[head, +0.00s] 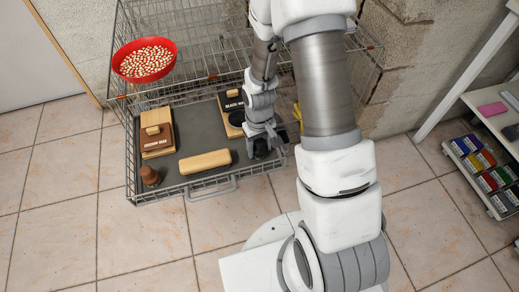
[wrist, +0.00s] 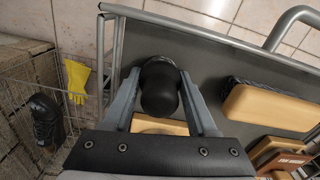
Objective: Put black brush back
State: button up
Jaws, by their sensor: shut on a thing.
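My gripper (wrist: 160,100) is shut on the black brush (wrist: 160,85), a dark piece with a rounded knob, seen between the two fingers in the wrist view. In the head view my gripper (head: 262,145) is over the right front part of the grey tray, with the black brush largely hidden by it. A wooden block stand with a black label (head: 233,96) lies just behind my gripper, partly hidden by my arm. Part of a pale wooden block (wrist: 160,126) shows below the brush in the wrist view. I cannot tell whether the brush touches the tray.
The wire basket's grey tray (head: 195,143) also holds a brown-labelled wooden stand (head: 157,133), a brown knobbed brush (head: 150,176) and a long wooden brush (head: 205,161). A red bowl (head: 145,60) sits on the upper left. A yellow glove (wrist: 77,78) hangs at the side.

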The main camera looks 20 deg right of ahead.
aim_at(259, 140)
jog(key=shift+f, duration=0.2)
jog(key=o, duration=1.3)
jog(key=shift+r, duration=0.15)
notch_tip(259, 140, up, 13)
jog(key=p, duration=0.4)
jog(key=shift+f+p, duration=0.2)
jog(key=shift+p, duration=0.1)
notch_tip(259, 140, up, 15)
jog(key=s+t, duration=0.3)
jog(key=s+r+m+t, duration=0.1)
jog(key=s+r+t, duration=0.1)
jog(key=s+r, duration=0.9)
jog(key=shift+r+m+t, duration=0.2)
jog(key=shift+m+t, duration=0.1)
jog(key=shift+m, duration=0.1)
